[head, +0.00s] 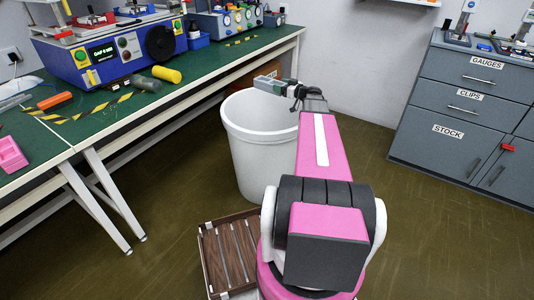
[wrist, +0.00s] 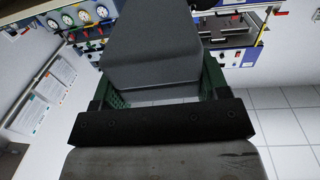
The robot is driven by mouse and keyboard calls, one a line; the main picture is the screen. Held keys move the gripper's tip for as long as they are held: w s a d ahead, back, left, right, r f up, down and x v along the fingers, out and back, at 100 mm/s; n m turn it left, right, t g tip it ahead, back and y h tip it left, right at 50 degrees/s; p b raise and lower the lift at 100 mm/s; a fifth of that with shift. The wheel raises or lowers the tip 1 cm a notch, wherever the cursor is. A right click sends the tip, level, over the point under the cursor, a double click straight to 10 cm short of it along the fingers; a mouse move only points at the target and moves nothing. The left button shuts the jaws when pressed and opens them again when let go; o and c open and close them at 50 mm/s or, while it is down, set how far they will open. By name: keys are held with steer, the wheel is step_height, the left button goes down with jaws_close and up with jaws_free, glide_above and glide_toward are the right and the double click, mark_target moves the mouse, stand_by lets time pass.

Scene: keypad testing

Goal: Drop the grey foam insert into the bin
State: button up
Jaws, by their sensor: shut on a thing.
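The grey foam insert (head: 267,84) is held at the end of my arm, above the white round bin (head: 250,150) in the head view. In the wrist view the insert (wrist: 150,45) is a dark grey block between the two green fingers. My gripper (head: 286,87) is shut on it, over the bin's mouth; it also shows in the wrist view (wrist: 160,80). The bin stands upright on the floor beside the bench. Its inside is mostly hidden, and the bin does not clearly show in the wrist view.
The green workbench (head: 190,90) lies left of the bin, with a blue test machine (head: 110,50) and a yellow cylinder (head: 167,74). A wooden slatted crate (head: 228,250) is on the floor near my base. Grey cabinets (head: 465,100) stand at right; the floor between is open.

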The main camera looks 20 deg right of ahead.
step_height(320, 180, down, 6)
steer(key=shift+r, duration=0.1)
stand_by(0.4)
steer(key=o, duration=1)
step_height(320, 180, up, 4)
steer(key=shift+s+a, duration=0.1)
steer(key=a+r, duration=0.2)
steer(key=a, duration=0.1)
steer(key=s+a+r, duration=0.1)
steer(key=a+r, duration=0.1)
steer(key=a, duration=0.2)
steer(key=s+a+r, duration=0.1)
steer(key=a+r, duration=0.2)
steer(key=a, duration=0.1)
steer(key=shift+s+a, duration=0.1)
steer(key=shift+a, duration=0.1)
